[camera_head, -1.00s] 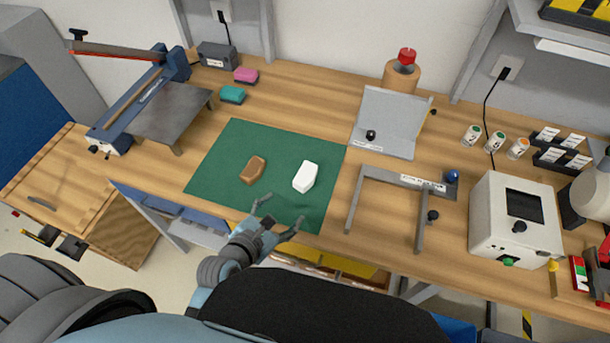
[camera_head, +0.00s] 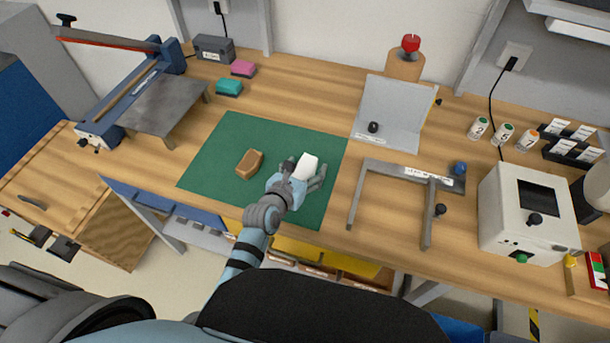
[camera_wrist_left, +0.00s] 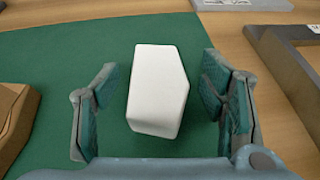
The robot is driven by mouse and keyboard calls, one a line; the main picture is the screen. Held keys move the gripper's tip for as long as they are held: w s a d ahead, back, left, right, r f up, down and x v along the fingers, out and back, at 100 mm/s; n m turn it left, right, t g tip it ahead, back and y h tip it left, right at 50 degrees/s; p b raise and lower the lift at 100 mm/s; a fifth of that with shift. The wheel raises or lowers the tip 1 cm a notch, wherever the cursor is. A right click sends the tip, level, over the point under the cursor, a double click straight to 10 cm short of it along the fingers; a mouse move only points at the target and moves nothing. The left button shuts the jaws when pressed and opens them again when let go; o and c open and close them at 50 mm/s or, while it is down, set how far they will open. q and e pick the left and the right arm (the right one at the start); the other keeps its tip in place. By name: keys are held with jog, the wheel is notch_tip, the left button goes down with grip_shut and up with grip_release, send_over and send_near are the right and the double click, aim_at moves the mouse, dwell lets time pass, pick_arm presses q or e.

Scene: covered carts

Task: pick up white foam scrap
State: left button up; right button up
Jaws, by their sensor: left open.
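The white foam scrap (camera_head: 307,166) is a small block with one slanted corner, lying on the green mat (camera_head: 217,145). In the left wrist view the foam (camera_wrist_left: 157,88) lies between my two open fingers, with green mat showing on both sides of it. My left gripper (camera_head: 306,174) is open around the near part of the foam; in the left wrist view the gripper (camera_wrist_left: 163,105) shows its pads apart from the block. The gripper hides the foam's near end in the head view. My right gripper is not in view.
A brown block (camera_head: 249,163) lies on the mat to the left of the foam; it also shows in the left wrist view (camera_wrist_left: 14,118). A grey metal frame (camera_head: 408,174) stands to the right. A grey angled plate (camera_head: 390,112) stands behind.

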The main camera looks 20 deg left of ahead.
pick_arm(q)
jog(key=shift+r, duration=0.2)
jog(key=shift+c, duration=0.7)
jog(key=c, duration=0.7)
jog(key=shift+c, duration=0.2)
